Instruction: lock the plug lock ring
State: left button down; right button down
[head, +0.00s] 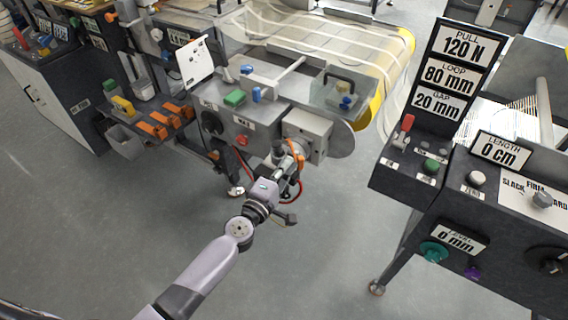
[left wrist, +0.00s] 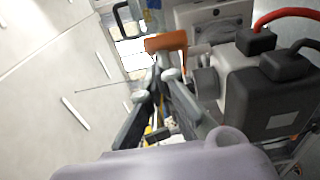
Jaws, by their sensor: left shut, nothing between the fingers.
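My left gripper (head: 279,152) is at the front of a grey box (head: 309,135) on the machine's near side. An orange part (head: 297,154), possibly the lock ring's lever, shows beside the fingers. In the left wrist view, the orange part (left wrist: 166,42) is a short bar just beyond the fingertips of my left gripper (left wrist: 158,86). The fingers are shut with nothing between them; I cannot tell whether they touch the bar. The grey box (left wrist: 214,20) is behind it. The plug and the ring's body are largely hidden. My right gripper is not in view.
A red cable (head: 299,190) loops beside my gripper. A dark console (head: 425,165) with a sign post stands to the right. The floor (head: 120,230) at left is clear.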

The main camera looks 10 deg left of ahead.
aim_at(302, 162)
pick_arm(q)
jog(key=shift+d+n+y, duration=0.2)
jog(key=shift+n+y, duration=0.1)
jog(key=shift+y, duration=0.2)
jog(key=d+n+y+p, duration=0.1)
jog(key=d+y+p, duration=0.1)
jog(key=d, duration=0.1)
jog(key=shift+w+d+n+t+y, duration=0.1)
jog(key=shift+n+t+y, duration=0.2)
jog(key=shift+n+y, duration=0.1)
jog(key=shift+w+d, duration=0.25)
jog(key=shift+d, duration=0.3)
jog(key=shift+w+d, duration=0.25)
jog(key=shift+d, duration=0.25)
jog(key=shift+w+d, duration=0.1)
jog(key=shift+d, duration=0.05)
dwell(0.6)
